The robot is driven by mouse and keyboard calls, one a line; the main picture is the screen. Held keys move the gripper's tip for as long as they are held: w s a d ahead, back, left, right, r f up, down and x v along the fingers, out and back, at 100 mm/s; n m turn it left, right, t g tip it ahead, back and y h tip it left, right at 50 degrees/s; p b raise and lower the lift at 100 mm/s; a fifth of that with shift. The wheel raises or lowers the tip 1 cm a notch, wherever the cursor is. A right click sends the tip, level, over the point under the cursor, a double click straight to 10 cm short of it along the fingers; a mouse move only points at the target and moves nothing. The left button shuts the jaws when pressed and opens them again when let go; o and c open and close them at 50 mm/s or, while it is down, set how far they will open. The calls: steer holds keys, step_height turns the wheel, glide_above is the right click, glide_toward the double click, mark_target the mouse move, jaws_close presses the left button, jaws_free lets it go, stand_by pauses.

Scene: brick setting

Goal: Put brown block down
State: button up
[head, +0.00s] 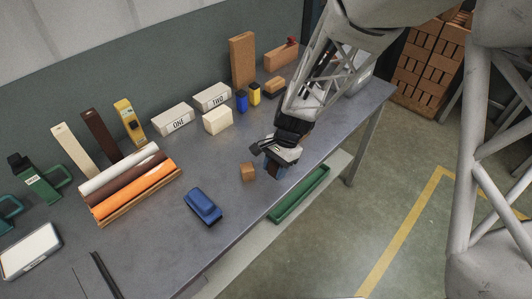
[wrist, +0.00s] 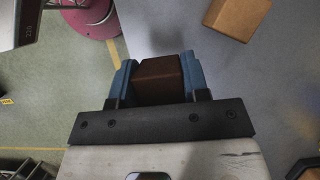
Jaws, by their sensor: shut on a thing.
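My gripper (head: 273,168) is over the front part of the table, close to its front edge. In the wrist view, its two blue fingers (wrist: 160,82) are shut on a dark brown block (wrist: 160,75), one finger on each side. I cannot clearly make out the held block in the head view. I cannot tell whether it touches the tabletop. A lighter brown block (head: 248,172) sits on the table just left of my gripper. It also shows at the top of the wrist view (wrist: 237,14), apart from the held block.
The grey table (head: 235,145) has a blue block-like object (head: 203,205) left of the gripper. White, brown and orange rolls (head: 130,185) lie further left. Blocks marked ONE (head: 172,119) and TWO (head: 212,97) stand behind. A green tray (head: 300,194) is below the front edge.

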steer(key=w+a, duration=0.1)
steer(key=w, duration=0.4)
steer(key=w+a, duration=0.1)
steer(key=w, duration=0.2)
steer(key=shift+w+a+f, duration=0.3)
steer(key=shift+w+f, duration=0.05)
steer(key=shift+f, duration=0.05)
steer(key=shift+f, duration=1.75)
steer(key=shift+f, duration=0.15)
steer(key=o, duration=0.9)
steer(key=shift+v, duration=6.15)
